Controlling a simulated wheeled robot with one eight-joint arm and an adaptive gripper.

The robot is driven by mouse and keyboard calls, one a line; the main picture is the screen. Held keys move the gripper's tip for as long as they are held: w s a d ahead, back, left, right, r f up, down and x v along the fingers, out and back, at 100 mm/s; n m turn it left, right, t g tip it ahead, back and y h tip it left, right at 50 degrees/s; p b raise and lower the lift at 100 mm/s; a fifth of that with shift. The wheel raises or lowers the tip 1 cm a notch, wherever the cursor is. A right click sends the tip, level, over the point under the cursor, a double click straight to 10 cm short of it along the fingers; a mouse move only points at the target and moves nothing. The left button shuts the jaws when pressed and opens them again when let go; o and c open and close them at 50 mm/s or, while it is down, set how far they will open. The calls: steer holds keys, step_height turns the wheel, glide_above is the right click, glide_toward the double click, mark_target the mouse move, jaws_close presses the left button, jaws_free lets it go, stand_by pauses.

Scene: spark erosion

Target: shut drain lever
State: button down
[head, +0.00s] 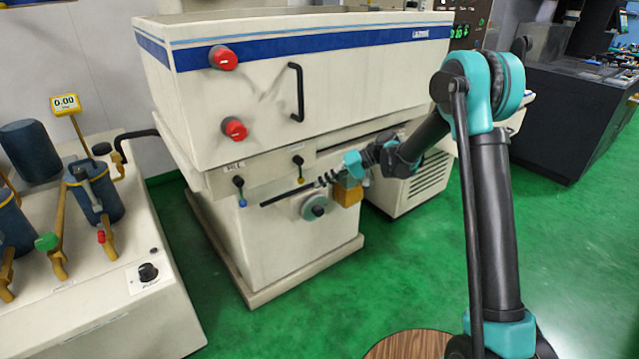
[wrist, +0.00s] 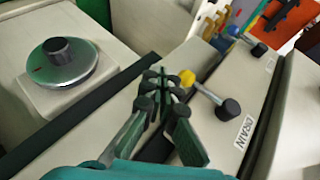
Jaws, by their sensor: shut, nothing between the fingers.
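The drain lever, with a yellow hub and a black knob, sits on the cream machine front beside a DRAIN label (wrist: 245,132). Its black knob (wrist: 229,108) is right of my gripper (wrist: 162,88) in the wrist view, and the yellow hub (wrist: 187,77) is just beyond the fingertips. In the head view the drain lever (head: 299,168) is on the machine's front panel, up and left of my gripper (head: 322,180). My gripper is shut and empty. I cannot tell whether its fingertips touch the lever.
A blue-tipped lever (head: 240,190) is further left on the panel. A round grey dial (head: 314,207) and a dark strip (head: 280,198) lie below. Two red knobs (head: 223,58) and a black handle (head: 297,92) are on the tank above. Green floor (head: 400,260) is open in front.

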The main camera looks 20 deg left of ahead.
steer(key=w+d, duration=0.4)
steer(key=d, duration=0.5)
steer(key=shift+w+d+f, duration=0.3)
steer(key=shift+d, duration=0.05)
steer(key=s+d+f+m+t+h, duration=0.1)
steer(key=s+d+m+t+h, duration=0.2)
steer(key=s+d, duration=1.1)
steer(key=s+d+f+m+t+h, duration=0.2)
steer(key=s+d+m+t+h, duration=0.2)
steer(key=s+d+h, duration=0.4)
steer(key=s+d+t, duration=0.1)
steer(key=s+d, duration=0.6)
steer(key=d, duration=0.4)
steer(key=shift+s+d+f+m, duration=0.2)
steer(key=shift+d+m, duration=0.1)
steer(key=shift+d, duration=0.1)
steer(key=shift+a, duration=0.1)
